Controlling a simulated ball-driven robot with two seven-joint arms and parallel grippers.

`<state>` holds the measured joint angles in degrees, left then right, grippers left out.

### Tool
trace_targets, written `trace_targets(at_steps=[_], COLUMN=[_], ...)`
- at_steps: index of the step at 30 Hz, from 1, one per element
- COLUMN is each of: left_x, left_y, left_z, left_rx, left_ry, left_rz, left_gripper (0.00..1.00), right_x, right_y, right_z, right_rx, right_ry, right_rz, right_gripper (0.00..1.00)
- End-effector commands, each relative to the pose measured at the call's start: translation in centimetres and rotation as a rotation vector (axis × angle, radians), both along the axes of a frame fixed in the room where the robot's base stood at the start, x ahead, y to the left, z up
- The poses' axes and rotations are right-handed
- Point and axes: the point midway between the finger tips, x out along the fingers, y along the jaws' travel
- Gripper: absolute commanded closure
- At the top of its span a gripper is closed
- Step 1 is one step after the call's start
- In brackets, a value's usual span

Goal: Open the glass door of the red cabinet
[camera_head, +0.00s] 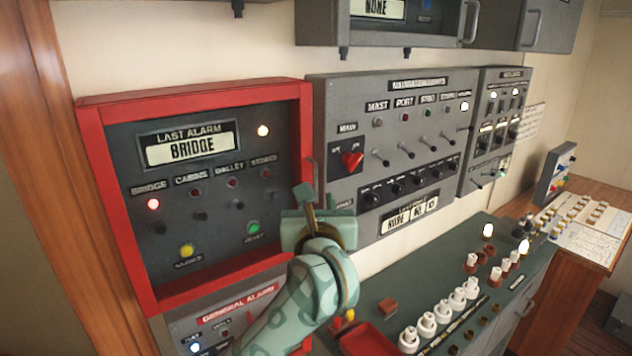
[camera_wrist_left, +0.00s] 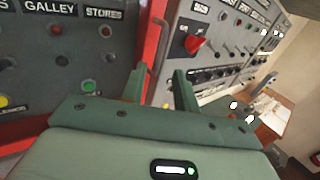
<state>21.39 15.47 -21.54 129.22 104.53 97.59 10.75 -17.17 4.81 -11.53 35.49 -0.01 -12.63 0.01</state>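The red cabinet (camera_head: 308,120) hangs on the wall at the left, its red frame around a dark panel with lamps and a "LAST ALARM BRIDGE" display. Its door looks closed; the glass itself is hard to make out. A thin bar handle (camera_head: 314,172) stands at its right edge, and the handle also shows in the left wrist view (camera_wrist_left: 157,50). My left gripper (camera_head: 325,200) is open and empty at the lower right of the cabinet, just below the handle. In the wrist view its fingers (camera_wrist_left: 160,88) are apart, with the handle beyond them. My right gripper is out of view.
A grey switch panel (camera_head: 335,95) with a red knob (camera_head: 352,160) is close on the right. Below are a general alarm panel (camera_head: 205,312) and a green console (camera_head: 480,262) with white knobs. Grey boxes (camera_head: 400,30) hang above.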

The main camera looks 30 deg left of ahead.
Motion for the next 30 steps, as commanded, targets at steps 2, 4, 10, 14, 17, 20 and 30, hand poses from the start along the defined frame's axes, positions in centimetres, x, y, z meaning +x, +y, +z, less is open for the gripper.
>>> trace_targets(at_steps=[2, 4, 10, 14, 17, 20, 30], left_x=[1.6, 2.9, 5.2, 5.8, 5.9, 5.9, 5.9], left_y=[1.2, 1.9, 3.5, 3.9, 4.0, 3.9, 3.9], left_z=[0.2, 0.2, 0.1, 0.0, 0.0, 0.0, 0.0], left_rx=[0.004, 0.005, 0.003, 0.0, 0.0, 0.0, 0.001], left_ry=[0.001, 0.002, 0.001, 0.0, 0.0, 0.0, 0.001], left_rz=[0.004, 0.003, 0.002, 0.001, 0.001, 0.001, 0.0], left_gripper=[0.7, 0.7, 0.7, 0.7, 0.7, 0.7, 1.0], right_x=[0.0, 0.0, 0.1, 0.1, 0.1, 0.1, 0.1], right_y=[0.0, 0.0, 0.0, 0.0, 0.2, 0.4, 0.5], right_z=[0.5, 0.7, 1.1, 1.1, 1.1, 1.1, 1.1], right_rx=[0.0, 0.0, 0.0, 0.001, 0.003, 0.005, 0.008], right_ry=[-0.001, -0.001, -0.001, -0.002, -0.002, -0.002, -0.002], right_rz=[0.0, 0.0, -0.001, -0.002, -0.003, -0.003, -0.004], right_gripper=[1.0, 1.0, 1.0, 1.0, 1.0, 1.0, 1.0])
